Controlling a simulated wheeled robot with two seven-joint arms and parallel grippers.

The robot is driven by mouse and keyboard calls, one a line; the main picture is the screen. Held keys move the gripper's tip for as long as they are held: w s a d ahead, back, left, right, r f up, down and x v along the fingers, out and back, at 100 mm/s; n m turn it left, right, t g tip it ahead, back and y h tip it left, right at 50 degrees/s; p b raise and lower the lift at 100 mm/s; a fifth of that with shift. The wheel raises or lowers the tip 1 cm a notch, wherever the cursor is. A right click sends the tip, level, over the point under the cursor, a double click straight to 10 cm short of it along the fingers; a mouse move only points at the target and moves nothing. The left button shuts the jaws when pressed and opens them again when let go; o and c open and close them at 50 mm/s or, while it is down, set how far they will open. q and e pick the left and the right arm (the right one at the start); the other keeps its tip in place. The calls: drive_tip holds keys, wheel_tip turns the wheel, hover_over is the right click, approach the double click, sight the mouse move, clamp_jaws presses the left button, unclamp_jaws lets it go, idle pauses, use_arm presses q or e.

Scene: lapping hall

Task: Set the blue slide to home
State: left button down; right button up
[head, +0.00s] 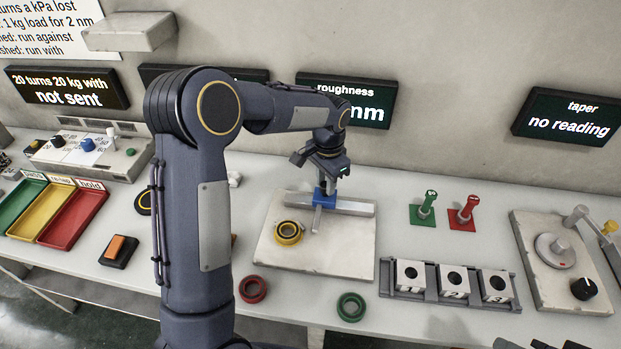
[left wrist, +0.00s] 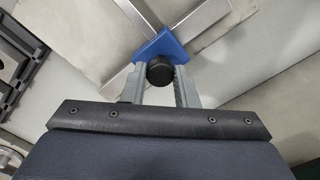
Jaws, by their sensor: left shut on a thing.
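The blue slide (head: 325,200) sits on a grey rail (head: 352,207) at the back of a pale plate (head: 345,255). In the left wrist view the blue slide (left wrist: 162,45) has a black round knob (left wrist: 160,71) on it. My left gripper (head: 323,178) reaches down over the slide from above. In the left wrist view its fingers (left wrist: 160,85) are shut on the black knob. A thin grey arm (head: 317,218) sticks out from the slide toward the front. My right gripper is not in either view.
A yellow ring (head: 288,233) lies on the pale plate, left of the slide. A red ring (head: 253,289) and a green ring (head: 351,307) lie in front. Green (head: 427,205) and red (head: 465,212) stands are to the right. Numbered blocks (head: 453,283) sit in a rack.

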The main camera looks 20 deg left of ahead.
use_arm(q)
drive_tip(key=shift+w+d, duration=0.2)
drive_tip(key=shift+d, duration=0.6)
drive_tip(key=shift+w+d, duration=0.2)
drive_tip(key=shift+d, duration=0.55)
drive_tip(key=c, duration=1.1)
unclamp_jaws()
drive_tip(key=shift+d, duration=0.15)
wheel_tip(320, 180, up, 8)
drive_tip(key=shift+f, duration=0.1)
